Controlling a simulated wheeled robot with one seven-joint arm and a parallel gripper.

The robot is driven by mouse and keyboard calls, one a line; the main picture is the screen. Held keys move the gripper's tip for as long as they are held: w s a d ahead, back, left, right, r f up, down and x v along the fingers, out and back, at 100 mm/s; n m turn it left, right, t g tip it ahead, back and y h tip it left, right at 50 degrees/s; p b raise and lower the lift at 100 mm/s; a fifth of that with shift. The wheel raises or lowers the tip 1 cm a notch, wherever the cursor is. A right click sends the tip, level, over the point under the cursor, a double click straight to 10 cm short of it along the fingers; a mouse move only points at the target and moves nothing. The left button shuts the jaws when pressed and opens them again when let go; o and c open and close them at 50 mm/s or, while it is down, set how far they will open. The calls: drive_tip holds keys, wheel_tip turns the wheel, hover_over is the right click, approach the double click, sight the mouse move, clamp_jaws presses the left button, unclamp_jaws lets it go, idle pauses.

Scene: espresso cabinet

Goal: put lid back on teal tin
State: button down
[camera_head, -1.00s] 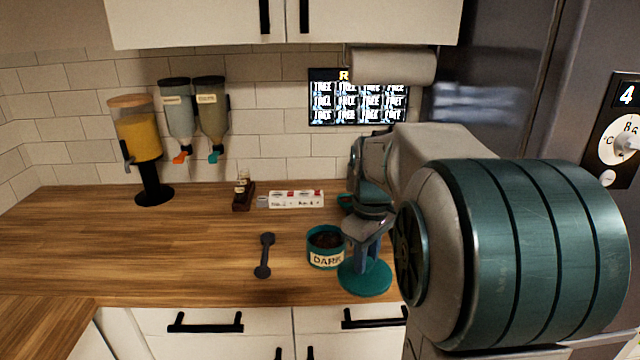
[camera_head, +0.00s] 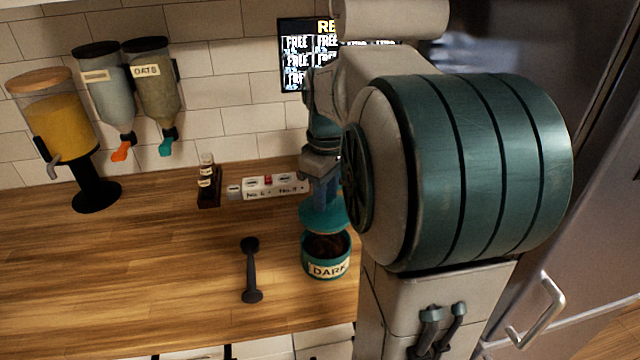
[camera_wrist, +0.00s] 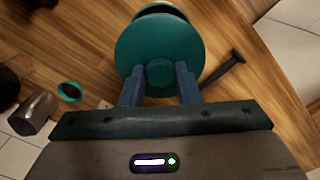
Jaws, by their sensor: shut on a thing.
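The teal tin (camera_head: 327,270), labelled DARK, stands open on the wooden counter with dark contents showing. The round teal lid (camera_head: 323,216) is held level just above the tin, with a gap between lid and rim at the front. My gripper (camera_head: 322,200) points down and is shut on the lid's knob. In the wrist view, the lid (camera_wrist: 158,50) fills the middle, with its knob between the blue fingers of my gripper (camera_wrist: 160,78). The lid hides most of the tin there; a teal edge (camera_wrist: 160,8) shows beyond it.
A dark double-ended scoop (camera_head: 250,270) lies left of the tin. A white labelled box strip (camera_head: 270,188) and a small bottle rack (camera_head: 208,185) stand behind. A juice dispenser (camera_head: 65,130) and two wall dispensers (camera_head: 150,95) are at left. The counter's left middle is clear.

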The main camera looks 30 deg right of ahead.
sight(327, 210)
drive_tip(key=shift+s+f+b, duration=0.15)
drive_tip(key=shift+f+b, duration=0.25)
drive_tip(key=shift+f, duration=0.15)
wheel_tip(327, 210, down, 5)
drive_tip(key=b, duration=0.4)
drive_tip(key=shift+f, duration=0.1)
drive_tip(key=shift+f, duration=0.1)
idle(2.1)
drive_tip(key=c, duration=0.5)
unclamp_jaws()
drive_tip(key=shift+p, duration=0.35)
drive_tip(key=shift+r+p, duration=2.8)
drive_tip(key=shift+r, duration=0.75)
